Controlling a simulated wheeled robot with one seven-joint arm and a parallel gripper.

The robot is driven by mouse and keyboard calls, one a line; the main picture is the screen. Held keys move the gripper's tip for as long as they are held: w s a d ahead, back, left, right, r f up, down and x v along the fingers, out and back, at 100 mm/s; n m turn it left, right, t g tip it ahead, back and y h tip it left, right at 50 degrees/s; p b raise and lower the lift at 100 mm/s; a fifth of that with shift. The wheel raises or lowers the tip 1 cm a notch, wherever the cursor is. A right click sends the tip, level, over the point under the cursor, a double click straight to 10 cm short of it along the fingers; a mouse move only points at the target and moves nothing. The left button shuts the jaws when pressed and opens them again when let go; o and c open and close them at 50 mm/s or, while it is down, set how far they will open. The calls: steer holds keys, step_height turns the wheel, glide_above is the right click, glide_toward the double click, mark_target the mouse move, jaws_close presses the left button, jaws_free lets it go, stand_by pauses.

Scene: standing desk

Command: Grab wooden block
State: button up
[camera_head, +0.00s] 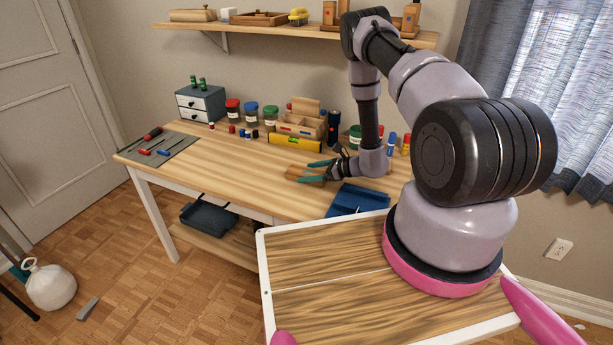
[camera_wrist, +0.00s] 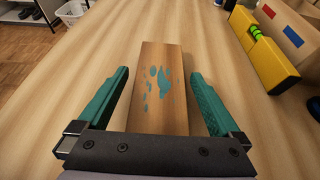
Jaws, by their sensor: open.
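The wooden block (camera_wrist: 163,88) lies on the desk top in the wrist view, with teal paint marks on its upper face. My gripper (camera_wrist: 161,80) is open, with one teal finger on each side of the block and a visible gap on both sides. The near end of the block is hidden behind the gripper's dark palm plate. In the head view, my gripper (camera_head: 313,171) is low over the desk, and the block (camera_head: 306,178) shows only in small part between the fingers.
A yellow spirit level (camera_wrist: 263,45) lies to the right of the block, beside a wooden organizer (camera_head: 301,125). A blue tray (camera_head: 357,199) sits at the desk's front right. A grey mat with tools (camera_head: 160,146) is at the left end. Desk left of my gripper is clear.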

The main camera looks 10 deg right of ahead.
steer(key=shift+w+a+f, duration=0.3)
steer(key=shift+w+a, duration=0.1)
steer(key=shift+a, duration=0.15)
steer(key=c, duration=1.4)
